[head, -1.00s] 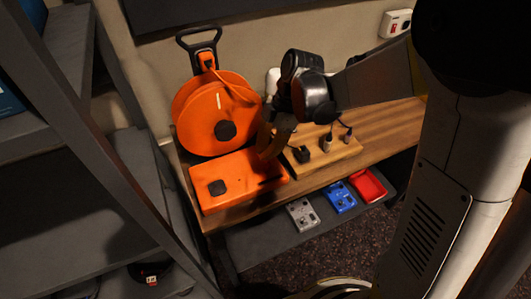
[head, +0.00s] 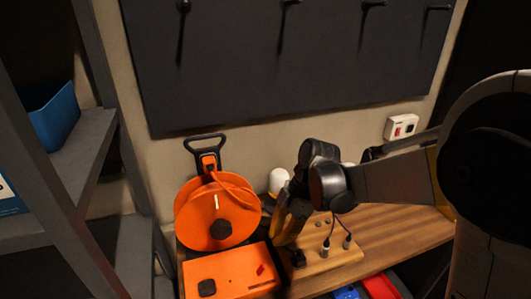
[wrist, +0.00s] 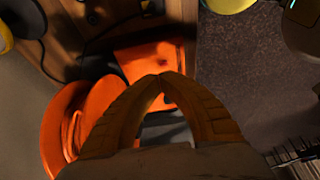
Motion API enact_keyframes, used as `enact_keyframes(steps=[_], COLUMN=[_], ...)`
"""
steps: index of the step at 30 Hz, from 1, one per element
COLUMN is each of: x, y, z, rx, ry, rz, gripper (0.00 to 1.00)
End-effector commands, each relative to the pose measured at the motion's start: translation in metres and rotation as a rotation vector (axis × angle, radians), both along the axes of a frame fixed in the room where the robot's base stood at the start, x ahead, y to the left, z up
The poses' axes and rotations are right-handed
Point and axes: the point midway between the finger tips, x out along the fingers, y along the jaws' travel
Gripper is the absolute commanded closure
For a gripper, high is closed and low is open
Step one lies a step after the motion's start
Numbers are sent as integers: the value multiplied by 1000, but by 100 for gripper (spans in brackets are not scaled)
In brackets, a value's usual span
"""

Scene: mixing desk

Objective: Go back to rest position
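My gripper (head: 283,243) hangs with its yellow-orange fingers pointing down at the bench, over the gap between the orange box and the wooden board. In the wrist view its two fingertips (wrist: 160,76) meet, with nothing visible between them. The orange box (head: 225,275), with a black knob and a red switch (head: 260,269), sits below and left of the gripper. It also shows in the wrist view (wrist: 140,60). The orange cable reel (head: 200,225) with a black handle stands behind the box.
A wooden board (head: 335,258) with plugs and cables sits right of the gripper on the wooden bench (head: 400,235). A white rounded object (head: 278,181) stands behind. A grey shelf (head: 85,140) rises at left. A red tray (head: 380,287) and a blue item show below the bench.

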Motion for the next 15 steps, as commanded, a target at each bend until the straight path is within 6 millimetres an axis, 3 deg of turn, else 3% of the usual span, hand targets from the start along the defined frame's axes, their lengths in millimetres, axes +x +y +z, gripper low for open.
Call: enact_keyframes(steps=[5, 15], x=[-10, -69], y=[-12, -74], z=[16, 66], rx=[-33, -60], ry=[-8, -95], rz=[-161, -1013], gripper=[100, 100])
